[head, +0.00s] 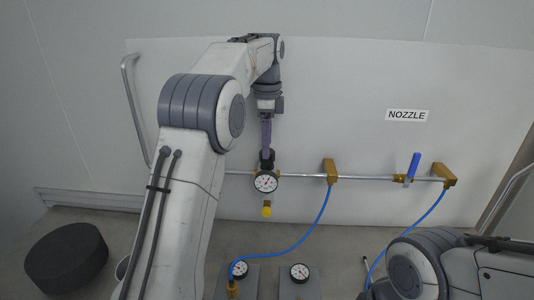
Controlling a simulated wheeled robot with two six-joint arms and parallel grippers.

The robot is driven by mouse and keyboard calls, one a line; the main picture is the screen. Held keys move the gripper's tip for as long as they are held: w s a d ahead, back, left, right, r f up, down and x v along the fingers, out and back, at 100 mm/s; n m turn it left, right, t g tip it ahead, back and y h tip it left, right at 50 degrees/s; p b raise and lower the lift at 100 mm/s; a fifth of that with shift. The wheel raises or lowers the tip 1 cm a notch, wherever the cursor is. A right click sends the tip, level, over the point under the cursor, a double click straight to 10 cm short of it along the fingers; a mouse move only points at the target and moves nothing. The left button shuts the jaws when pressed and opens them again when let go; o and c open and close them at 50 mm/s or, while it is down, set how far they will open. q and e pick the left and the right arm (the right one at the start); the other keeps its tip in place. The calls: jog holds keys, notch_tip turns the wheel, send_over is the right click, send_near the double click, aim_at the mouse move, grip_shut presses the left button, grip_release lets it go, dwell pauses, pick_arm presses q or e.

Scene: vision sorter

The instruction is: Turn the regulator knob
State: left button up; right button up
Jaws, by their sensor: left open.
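The regulator hangs on the metal pipe in front of the white panel. It has a dark knob (266,158) on top, a round white-faced gauge (265,183) and a yellow fitting (267,210) below. My left gripper (266,145) points down from above, right at the knob, with its fingers open. The fingers overlap in this view, and I cannot tell whether they touch the knob. My right arm shows at the lower right, but its gripper is not in view.
Brass blocks (330,172) carry blue hoses (307,237). A blue-handled valve (413,167) sits on the pipe under the NOZZLE label (407,115). Two lower gauges (300,271) stand at the front. A dark round block (66,260) lies at left.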

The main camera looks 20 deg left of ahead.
pick_arm(q)
jog(key=shift+f, duration=1.15)
grip_shut()
jog(key=shift+r, duration=0.1)
